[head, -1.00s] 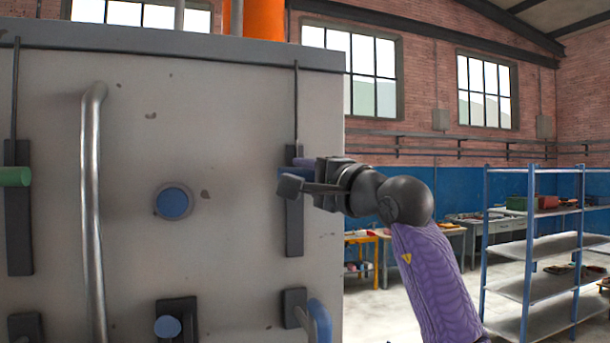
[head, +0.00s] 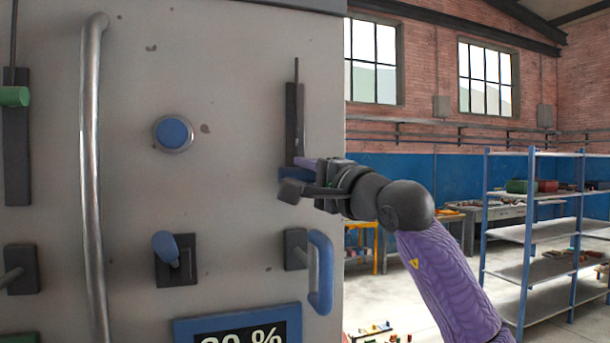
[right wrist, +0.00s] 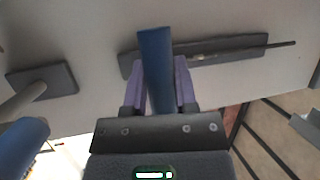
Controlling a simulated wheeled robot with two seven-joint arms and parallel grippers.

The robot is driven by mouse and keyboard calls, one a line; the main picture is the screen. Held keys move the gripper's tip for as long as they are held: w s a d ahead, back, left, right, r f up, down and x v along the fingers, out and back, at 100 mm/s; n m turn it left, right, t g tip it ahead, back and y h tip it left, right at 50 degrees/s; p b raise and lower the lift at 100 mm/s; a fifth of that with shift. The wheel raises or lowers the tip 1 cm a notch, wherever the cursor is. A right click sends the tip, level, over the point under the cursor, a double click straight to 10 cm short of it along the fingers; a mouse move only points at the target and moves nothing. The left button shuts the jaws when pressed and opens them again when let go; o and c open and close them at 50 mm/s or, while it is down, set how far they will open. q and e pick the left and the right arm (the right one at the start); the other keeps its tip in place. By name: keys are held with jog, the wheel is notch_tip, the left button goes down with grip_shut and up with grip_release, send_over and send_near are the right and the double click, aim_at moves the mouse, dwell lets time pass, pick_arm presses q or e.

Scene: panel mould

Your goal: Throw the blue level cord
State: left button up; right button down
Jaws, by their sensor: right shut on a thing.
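The blue level cord is a blue bar-shaped handle (right wrist: 155,70) on a dark upright plate (head: 294,120) at the right edge of the grey panel. A thin dark rod or cord runs along the plate above it. My right gripper (head: 303,176) is at the plate's lower end. In the right wrist view its purple fingers (right wrist: 166,88) are shut on the blue handle, one on each side. In the head view the gripper hides most of the handle. My left gripper is not in view.
The panel also carries a round blue button (head: 173,133), a blue toggle (head: 166,247), a blue looped handle (head: 320,272), a green handle (head: 14,96) and a long metal bar (head: 92,180). A percent display (head: 240,330) is below. Shelves (head: 540,232) stand far right.

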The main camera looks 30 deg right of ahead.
jog(key=shift+c, duration=2)
grip_release()
jog(key=shift+a+f, duration=0.1)
jog(key=shift+f, duration=0.15)
jog(key=b+v, duration=0.5)
jog(key=v, duration=0.5)
jog(key=shift+w+r, duration=0.1)
jog(key=shift+r, duration=0.05)
